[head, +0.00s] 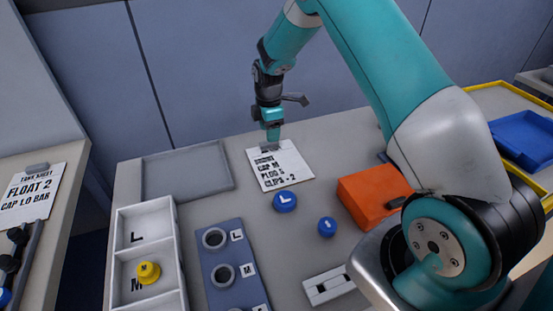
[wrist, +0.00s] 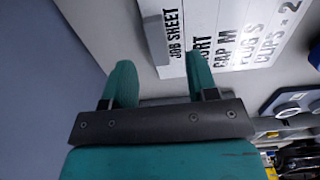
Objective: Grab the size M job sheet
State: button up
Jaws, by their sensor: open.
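The job sheet (head: 283,168) is a white card with black print, including "CAP M", lying on the grey bench. A grey clip (head: 270,147) sits at its top edge. In the wrist view the sheet (wrist: 235,45) shows at the top, with "JOB SHEET" and "CAP M" legible. My gripper (head: 271,138) points down at the top edge of the sheet, by the clip. In the wrist view my gripper (wrist: 160,68) has its two teal fingers apart with nothing seen held between them. The right finger overlaps the sheet's edge in the picture; contact cannot be told.
A blue cap marked L (head: 285,201) and a smaller blue cap (head: 327,227) are near the sheet. An orange box (head: 372,196) stands right. A grey tray (head: 188,177), white sorting tray (head: 172,224) and ring block (head: 207,267) are left. Another sheet (head: 32,197) is far left.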

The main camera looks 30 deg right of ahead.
aim_at(278, 161)
notch_tip(278, 161, down, 4)
jog(key=shift+w+f+p, duration=0.15)
jog(key=shift+f+p, duration=0.05)
jog(key=shift+p, duration=0.45)
grip_shut()
